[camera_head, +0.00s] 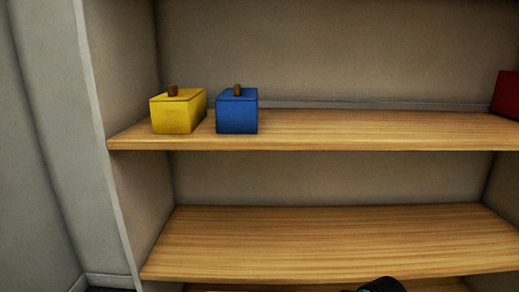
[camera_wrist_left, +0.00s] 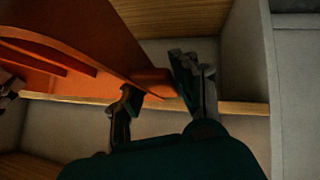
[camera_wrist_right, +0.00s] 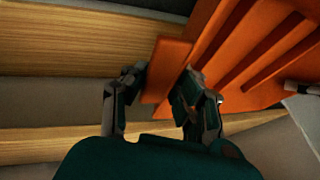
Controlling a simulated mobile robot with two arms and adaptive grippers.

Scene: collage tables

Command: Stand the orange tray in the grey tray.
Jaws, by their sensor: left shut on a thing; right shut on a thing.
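The orange tray (camera_wrist_left: 95,32) fills the upper left of the left wrist view, and its ribbed or slotted side shows in the right wrist view (camera_wrist_right: 262,45). My left gripper (camera_wrist_left: 158,92) is shut on a projecting orange part at one end of the tray. My right gripper (camera_wrist_right: 160,88) is shut on a flat orange part at the tray's other end. The tray is held up in front of the shelves. I cannot make out the grey tray in any view.
A wooden shelf (camera_head: 300,128) carries a yellow box (camera_head: 177,114), a blue box (camera_head: 237,114) and, at the far right, a red thing (camera_head: 507,95). The shelf below (camera_head: 330,240) looks bare where it shows. Grey side walls bound the shelves.

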